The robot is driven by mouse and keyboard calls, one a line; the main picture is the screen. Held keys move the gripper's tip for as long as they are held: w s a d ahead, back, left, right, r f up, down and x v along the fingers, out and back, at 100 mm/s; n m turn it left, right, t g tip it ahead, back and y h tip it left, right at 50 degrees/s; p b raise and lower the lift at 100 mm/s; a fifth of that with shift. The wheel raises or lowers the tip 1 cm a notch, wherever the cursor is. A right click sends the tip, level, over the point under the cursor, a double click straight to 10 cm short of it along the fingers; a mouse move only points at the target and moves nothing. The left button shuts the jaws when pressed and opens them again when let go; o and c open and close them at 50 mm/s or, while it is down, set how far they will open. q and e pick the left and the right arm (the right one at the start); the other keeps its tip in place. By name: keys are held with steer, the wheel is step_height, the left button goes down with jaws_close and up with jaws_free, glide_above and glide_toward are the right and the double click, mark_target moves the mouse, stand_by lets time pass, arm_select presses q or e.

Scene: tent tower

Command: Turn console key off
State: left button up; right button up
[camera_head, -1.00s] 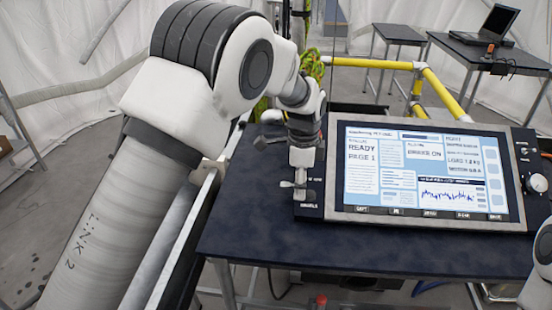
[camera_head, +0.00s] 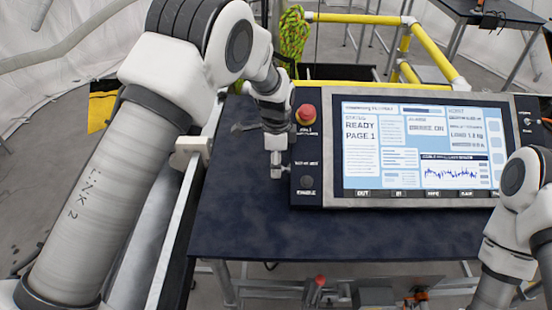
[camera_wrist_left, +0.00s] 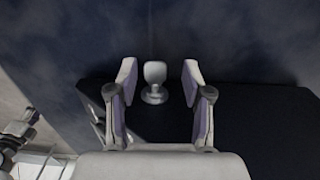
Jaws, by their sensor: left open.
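The console (camera_head: 302,200) is a dark panel with a lit screen (camera_head: 420,150) on a dark table. The console key (camera_wrist_left: 154,73) is a small grey upright tab on a round base in the left wrist view. My left gripper (camera_wrist_left: 158,80) is open, with one finger on each side of the key and a visible gap to both. In the head view my left gripper (camera_head: 277,168) is low at the panel's left edge and hides the key or blends with it. My right arm shows at the right edge; its gripper is out of view.
A red button (camera_head: 306,114) stands on the panel just above and right of my left gripper. The dark tabletop (camera_head: 350,234) is clear in front of the console. Yellow rails (camera_head: 355,18) run behind it.

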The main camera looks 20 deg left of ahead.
arm_select(q)
steer(key=shift+s+d+r, duration=0.25)
steer(key=shift+c, duration=0.4)
jaws_close()
arm_select(e)
steer(key=shift+s+d, duration=0.15)
steer(key=shift+s, duration=0.1)
steer(key=shift+r, duration=0.15)
arm_select(q)
steer(key=shift+w+r+g+p, duration=0.15)
steer(key=shift+g+p, duration=0.35)
steer(key=shift+p, duration=0.5)
steer(key=shift+a, duration=0.1)
steer(key=shift+f, duration=0.25)
arm_select(e)
steer(key=shift+r, duration=0.85)
